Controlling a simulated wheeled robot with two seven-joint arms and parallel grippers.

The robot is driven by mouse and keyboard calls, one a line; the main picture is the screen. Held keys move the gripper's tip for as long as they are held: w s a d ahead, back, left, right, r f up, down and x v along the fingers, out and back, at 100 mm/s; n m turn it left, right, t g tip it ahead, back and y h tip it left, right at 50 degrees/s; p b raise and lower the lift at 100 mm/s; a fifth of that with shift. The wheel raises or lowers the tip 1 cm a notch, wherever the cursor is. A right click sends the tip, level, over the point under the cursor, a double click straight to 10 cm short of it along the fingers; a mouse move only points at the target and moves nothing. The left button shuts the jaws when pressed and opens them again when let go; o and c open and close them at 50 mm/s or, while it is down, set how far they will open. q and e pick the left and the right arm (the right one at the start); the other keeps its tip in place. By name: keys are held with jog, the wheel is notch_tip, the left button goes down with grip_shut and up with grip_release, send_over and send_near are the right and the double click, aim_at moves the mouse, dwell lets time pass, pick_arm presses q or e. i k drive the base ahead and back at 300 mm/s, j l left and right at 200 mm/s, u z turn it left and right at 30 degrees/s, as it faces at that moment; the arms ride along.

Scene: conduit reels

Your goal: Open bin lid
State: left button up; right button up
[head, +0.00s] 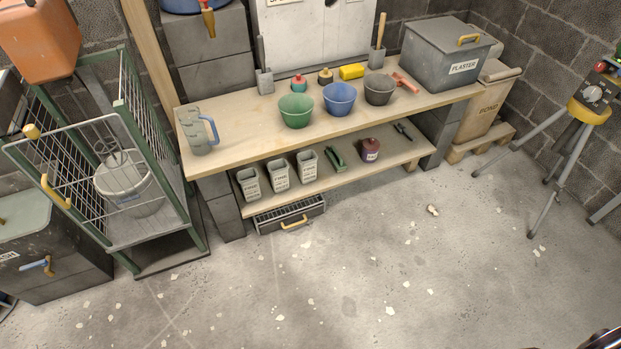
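A grey bin (440,65) labelled PLASTER stands at the right end of the wooden workbench. Its grey lid (440,38) lies flat on top and looks closed. The inside of the bin is hidden. Neither of my grippers shows in the head view; only a dark piece, which I cannot identify, cuts into the bottom right corner.
The workbench (245,122) holds green, blue and dark bowls left of the bin. A paper sack (480,108) stands on a pallet to its right. A yellow-topped tripod (588,108) stands at far right, a mesh cage cart (150,240) at left. The middle floor is mostly clear.

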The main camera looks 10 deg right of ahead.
aim_at(449, 35)
jog(key=i+l, duration=0.2)
jog(key=l, duration=0.15)
jog(key=i+l+u, duration=0.1)
jog(key=i+l, duration=0.35)
jog(key=l, duration=0.3)
